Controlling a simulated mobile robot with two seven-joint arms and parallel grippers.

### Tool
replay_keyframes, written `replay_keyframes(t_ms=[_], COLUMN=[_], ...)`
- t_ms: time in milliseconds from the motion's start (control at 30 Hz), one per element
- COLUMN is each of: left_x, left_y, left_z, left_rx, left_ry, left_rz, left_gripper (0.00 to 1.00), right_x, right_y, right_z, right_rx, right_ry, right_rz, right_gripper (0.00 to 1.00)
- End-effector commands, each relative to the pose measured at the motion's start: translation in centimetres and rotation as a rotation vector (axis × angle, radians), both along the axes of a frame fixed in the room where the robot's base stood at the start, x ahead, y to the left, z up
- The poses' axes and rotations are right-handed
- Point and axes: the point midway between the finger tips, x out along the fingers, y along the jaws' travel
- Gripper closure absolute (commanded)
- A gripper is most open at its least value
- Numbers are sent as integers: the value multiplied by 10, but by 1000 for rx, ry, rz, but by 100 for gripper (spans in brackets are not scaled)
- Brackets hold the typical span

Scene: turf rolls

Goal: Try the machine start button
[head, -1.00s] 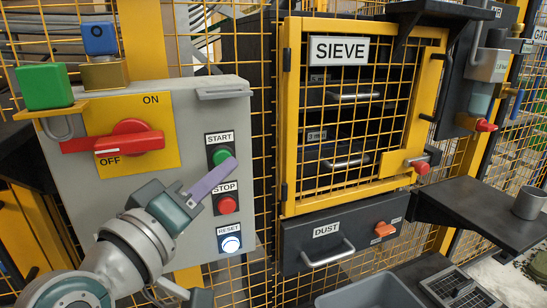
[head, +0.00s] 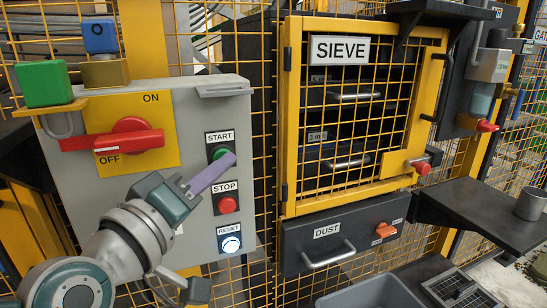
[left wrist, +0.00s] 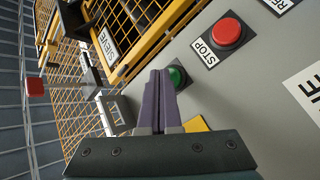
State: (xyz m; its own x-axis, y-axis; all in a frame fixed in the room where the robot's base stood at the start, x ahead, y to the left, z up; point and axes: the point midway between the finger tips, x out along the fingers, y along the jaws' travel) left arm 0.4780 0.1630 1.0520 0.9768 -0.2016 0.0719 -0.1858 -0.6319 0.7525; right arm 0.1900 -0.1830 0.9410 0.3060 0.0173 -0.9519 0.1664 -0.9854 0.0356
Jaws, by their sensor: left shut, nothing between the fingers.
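The green START button (head: 221,153) is on the grey control panel (head: 190,115), under its START label. The red STOP button (head: 227,204) and the lit white RESET button (head: 231,243) sit below it. My left gripper (head: 231,158) is shut and empty, its purple fingers slanting up across the lower part of the START button. In the left wrist view, the fingertips (left wrist: 160,76) overlap the edge of the green button (left wrist: 177,76). The STOP button (left wrist: 228,31) is clear of the fingers there. I cannot tell whether the tips touch START or whether it is pressed in.
A red rotary handle (head: 130,140) lies level on a yellow ON/OFF plate at the panel's left. The yellow SIEVE door (head: 292,120) and DUST drawer (head: 325,238) stand to the right.

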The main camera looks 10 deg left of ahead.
Motion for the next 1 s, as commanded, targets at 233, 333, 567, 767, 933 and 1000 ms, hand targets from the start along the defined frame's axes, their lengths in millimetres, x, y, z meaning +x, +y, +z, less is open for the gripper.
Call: replay_keyframes(t_ms=[233,333,567,767,933,1000], left_x=[3,4,5,4,-2,-5], left_y=[2,3,3,3,-1,-3], left_z=[-1,-1,0,0,2,2], left_rx=[0,0,0,0,0,0], left_ry=[1,1,1,1,1,2], left_rz=[1,1,1,1,1,1], left_gripper=[100,100,100,100,100,100], right_x=[0,0,0,0,0,0], right_y=[1,1,1,1,1,1], right_z=[-2,-3,-3,-2,4,6], right_rx=[3,4,4,4,4,4], right_ry=[0,0,1,0,1,1], right_rz=[-2,-3,-3,-3,-3,-3], right_gripper=[13,13,13,13,13,13])
